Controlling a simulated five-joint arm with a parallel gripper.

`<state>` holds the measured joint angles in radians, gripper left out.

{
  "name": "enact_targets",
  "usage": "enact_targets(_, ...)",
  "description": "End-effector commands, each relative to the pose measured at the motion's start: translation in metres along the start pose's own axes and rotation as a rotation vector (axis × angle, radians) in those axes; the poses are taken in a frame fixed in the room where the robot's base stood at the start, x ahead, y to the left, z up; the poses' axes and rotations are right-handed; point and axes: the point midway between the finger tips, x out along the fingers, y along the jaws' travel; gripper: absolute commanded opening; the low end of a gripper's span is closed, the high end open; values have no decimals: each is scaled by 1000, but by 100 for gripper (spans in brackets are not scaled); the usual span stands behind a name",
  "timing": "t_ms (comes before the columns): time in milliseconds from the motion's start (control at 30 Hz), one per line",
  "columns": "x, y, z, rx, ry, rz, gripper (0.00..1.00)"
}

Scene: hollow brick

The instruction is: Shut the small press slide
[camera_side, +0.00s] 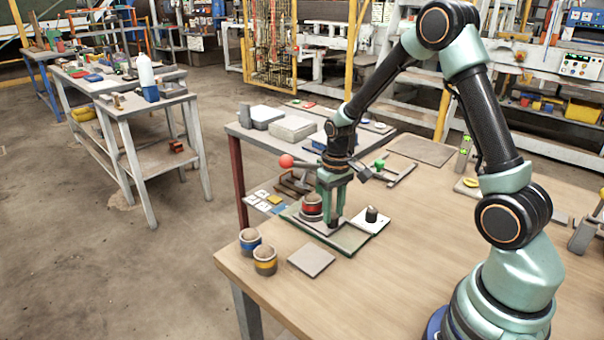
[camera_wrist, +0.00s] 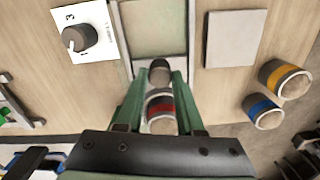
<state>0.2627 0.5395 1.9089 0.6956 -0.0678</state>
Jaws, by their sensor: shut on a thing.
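My gripper (camera_side: 333,216) points down over the small press at the table's near left edge. In the wrist view its two green fingers (camera_wrist: 160,78) are shut on a dark round knob (camera_wrist: 160,68), which I take to be the press slide's handle. The slide itself is mostly hidden. A green base plate (camera_wrist: 155,28) with pale rails extends past the fingertips; it also shows in the side view (camera_side: 350,238). A dark cup with a red band (camera_side: 312,208) stands beside the fingers, and appears between them, behind the knob, in the wrist view (camera_wrist: 160,112).
A white dial plate (camera_side: 371,222) with a black knob lies right of the press. A square grey plate (camera_side: 311,260), a blue-banded cup (camera_side: 250,242) and a yellow-banded cup (camera_side: 265,261) are in front.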

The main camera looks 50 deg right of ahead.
Motion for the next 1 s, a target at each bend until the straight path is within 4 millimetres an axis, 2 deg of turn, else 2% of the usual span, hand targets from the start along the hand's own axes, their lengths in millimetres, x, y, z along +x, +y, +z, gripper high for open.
enact_targets(33, -1, -1, -10, 0, 7, 0, 0)
enact_targets(200, -1, -5, -26, 1, 7, 0, 0)
enact_targets(567, -2, -6, -31, 0, 14, 1, 0)
enact_targets(600, -2, -6, -31, -1, 15, 1, 44)
enact_targets(667, -1, -6, -30, -1, 13, 1, 67)
enact_targets(1000, -2, -6, -28, 1, 6, 0, 67)
